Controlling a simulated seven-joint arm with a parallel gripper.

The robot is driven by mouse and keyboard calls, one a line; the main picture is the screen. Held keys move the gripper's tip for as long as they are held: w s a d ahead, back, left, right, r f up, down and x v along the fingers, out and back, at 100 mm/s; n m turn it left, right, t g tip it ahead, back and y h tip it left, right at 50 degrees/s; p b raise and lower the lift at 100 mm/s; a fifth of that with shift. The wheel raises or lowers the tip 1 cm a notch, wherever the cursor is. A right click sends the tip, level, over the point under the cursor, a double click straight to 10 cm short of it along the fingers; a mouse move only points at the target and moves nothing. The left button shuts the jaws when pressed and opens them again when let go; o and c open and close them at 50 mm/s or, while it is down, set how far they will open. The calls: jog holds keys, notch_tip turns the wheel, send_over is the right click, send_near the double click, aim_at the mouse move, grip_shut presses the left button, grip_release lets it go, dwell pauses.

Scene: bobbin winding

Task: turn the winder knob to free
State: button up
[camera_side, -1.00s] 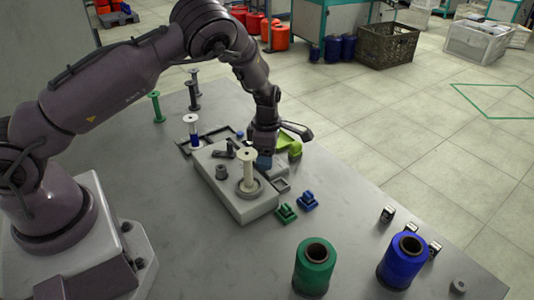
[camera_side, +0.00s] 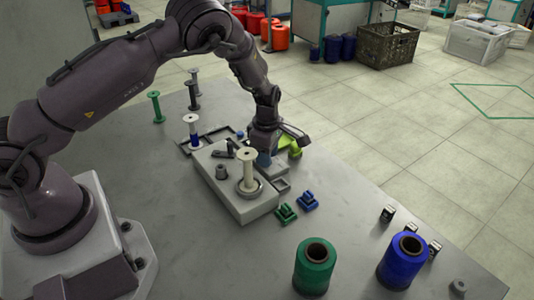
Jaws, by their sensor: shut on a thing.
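The winder (camera_side: 243,209) is a light grey box on the table with a white bobbin (camera_side: 247,168) upright on its round base. My gripper (camera_side: 264,158) points down at the winder's far right side. It is shut on the winder knob, which is mostly hidden by the fingers. The knob's pointer and any setting marks cannot be made out. A small grey peg (camera_side: 222,172) and a dark lever (camera_side: 229,150) stand on the winder's top, left of my gripper.
A tray (camera_side: 186,153) and a bobbin with blue thread (camera_side: 192,130) stand behind the winder. Green (camera_side: 287,214) and blue (camera_side: 308,201) clips lie close at its right. A green spool (camera_side: 314,268) and a blue spool (camera_side: 403,262) stand at the front. The table between is clear.

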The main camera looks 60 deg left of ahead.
jog(key=m, duration=0.6)
dwell(0.6)
jog(key=o, duration=0.9)
jog(key=shift+o, duration=0.2)
notch_tip(320, 180, up, 13)
jog(key=shift+m, duration=0.3)
